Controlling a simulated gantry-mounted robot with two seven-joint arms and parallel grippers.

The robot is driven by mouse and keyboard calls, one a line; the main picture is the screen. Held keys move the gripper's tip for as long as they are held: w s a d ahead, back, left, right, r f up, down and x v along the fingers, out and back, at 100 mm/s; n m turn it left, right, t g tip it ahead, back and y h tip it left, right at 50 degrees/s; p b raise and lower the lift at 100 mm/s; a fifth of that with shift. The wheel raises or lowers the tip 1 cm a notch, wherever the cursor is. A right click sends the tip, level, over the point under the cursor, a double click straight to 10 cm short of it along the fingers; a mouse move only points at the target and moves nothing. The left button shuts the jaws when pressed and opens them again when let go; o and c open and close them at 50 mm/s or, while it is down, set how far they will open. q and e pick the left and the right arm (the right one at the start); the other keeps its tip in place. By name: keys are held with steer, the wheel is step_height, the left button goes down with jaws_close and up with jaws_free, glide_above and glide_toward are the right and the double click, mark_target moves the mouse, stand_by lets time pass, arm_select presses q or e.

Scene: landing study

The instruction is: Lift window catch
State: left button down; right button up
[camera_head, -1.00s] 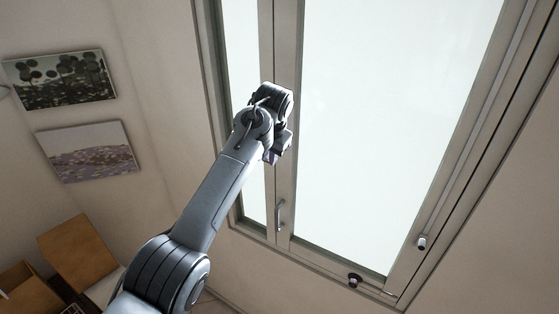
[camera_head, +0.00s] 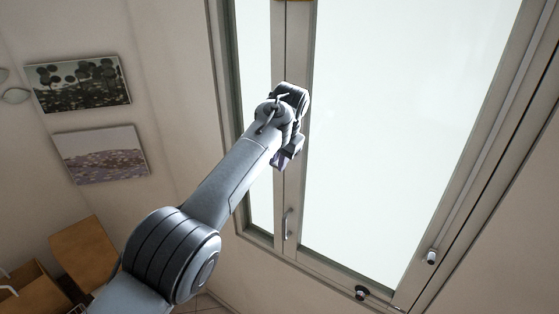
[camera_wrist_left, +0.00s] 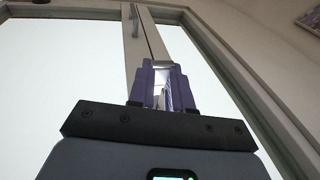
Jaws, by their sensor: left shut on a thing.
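My left gripper (camera_head: 281,160) is at the upright frame member between the narrow left pane and the wide right pane. In the left wrist view its purple fingers (camera_wrist_left: 162,88) are shut on a pale, shiny piece (camera_wrist_left: 161,72) on that member, which looks like the window catch. Only part of the catch shows between the fingers; in the head view my gripper hides it. A slim metal handle (camera_head: 287,222) is lower on the same member, apart from my gripper. My right gripper is not in view.
The window's wide pane (camera_head: 400,120) fills the right. Two pictures (camera_head: 78,82) hang on the left wall.

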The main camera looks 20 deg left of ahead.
arm_select(q)
steer(key=c, duration=1)
jaws_free()
steer(key=shift+c, duration=0.2)
